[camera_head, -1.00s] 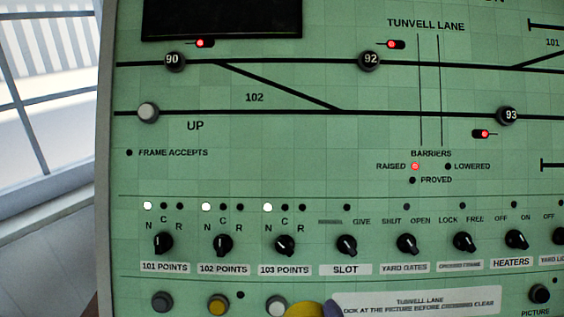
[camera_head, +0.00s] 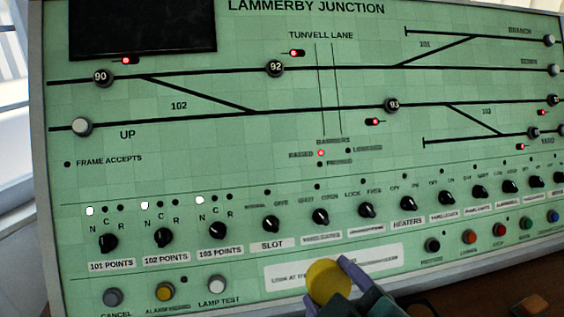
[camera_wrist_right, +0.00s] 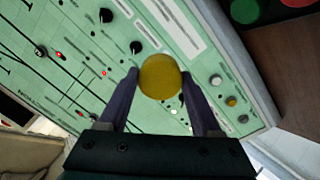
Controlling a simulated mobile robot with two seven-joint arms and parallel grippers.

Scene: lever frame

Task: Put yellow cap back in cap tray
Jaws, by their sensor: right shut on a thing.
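The yellow cap (camera_head: 328,281) is a round disc held between the two purple-grey fingers of my right gripper (camera_head: 334,287). It is in front of the white label strip at the bottom of the green panel in the head view. In the right wrist view the cap (camera_wrist_right: 160,77) sits between the fingertips, with a finger on each side. I cannot make out a cap tray for certain. A green disc (camera_wrist_right: 245,10) and a red disc (camera_wrist_right: 294,2) lie at the top right of the wrist view, by a dark brown surface. My left gripper is not in view.
The green panel (camera_head: 230,165) carries rows of black knobs and coloured push buttons (camera_head: 470,237) along its lower edge, close to my right gripper. A brown desk (camera_head: 470,289) lies below the panel at the lower right, with a brownish object (camera_head: 530,306) on it.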

